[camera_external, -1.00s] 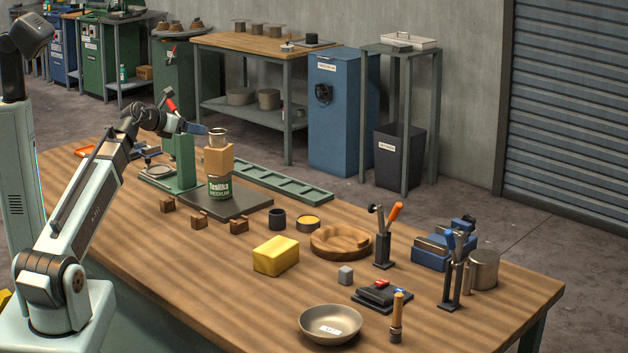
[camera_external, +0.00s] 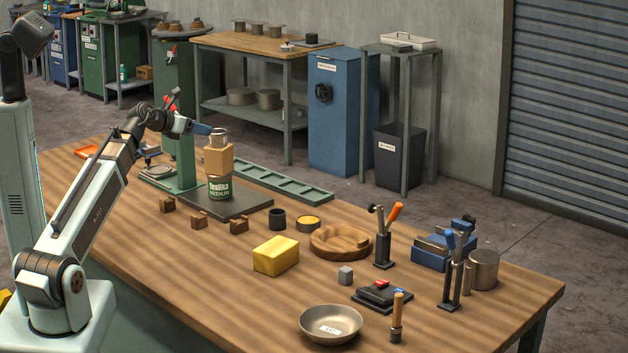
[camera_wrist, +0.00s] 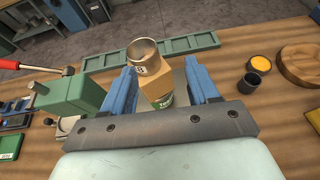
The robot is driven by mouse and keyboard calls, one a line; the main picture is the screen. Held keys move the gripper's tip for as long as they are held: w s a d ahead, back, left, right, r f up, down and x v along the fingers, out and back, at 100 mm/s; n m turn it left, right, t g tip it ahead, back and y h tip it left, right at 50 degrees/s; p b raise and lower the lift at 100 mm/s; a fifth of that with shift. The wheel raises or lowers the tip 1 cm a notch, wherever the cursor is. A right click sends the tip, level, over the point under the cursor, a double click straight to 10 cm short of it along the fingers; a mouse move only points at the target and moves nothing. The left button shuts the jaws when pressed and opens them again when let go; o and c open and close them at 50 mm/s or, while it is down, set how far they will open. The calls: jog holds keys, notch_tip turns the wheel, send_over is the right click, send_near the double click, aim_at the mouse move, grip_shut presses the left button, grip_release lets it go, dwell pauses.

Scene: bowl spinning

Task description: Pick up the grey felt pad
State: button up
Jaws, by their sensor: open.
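A small grey block (camera_external: 345,275) sits on the wooden workbench between the yellow sponge and the black tray; I cannot tell whether it is the felt pad. No flat grey pad is clearly visible. My gripper (camera_external: 205,129) is far to the left of this block, raised beside a stack at the green press. In the wrist view my gripper (camera_wrist: 162,80) has its blue fingers spread apart. A metal cup (camera_wrist: 142,55), a tan block (camera_wrist: 152,84) and a labelled can (camera_wrist: 163,101) appear between them, with no clear contact. The grey block is outside the wrist view.
The green press (camera_external: 182,160) stands by my gripper. The bench's near left part is clear.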

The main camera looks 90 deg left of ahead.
jog(key=w+d+f+m+t+h, duration=0.15)
jog(key=w+d+m+h, duration=0.4)
jog(key=w+d, duration=1.6)
jog(key=w+d+f+m+g+h, duration=0.15)
jog(key=w+d+m+h, duration=0.4)
jog(key=w+d, duration=1.6)
jog(key=w+d+f+m+g, duration=0.2)
jog(key=w+f+m, duration=0.1)
jog(key=w+m, duration=0.35)
jog(key=m+g+y, duration=0.2)
jog(key=m+g, duration=0.6)
jog(key=m, duration=2.8)
send_over(346, 269)
notch_tip(346, 269, down, 4)
notch_tip(346, 269, down, 13)
jog(key=shift+f, duration=0.2)
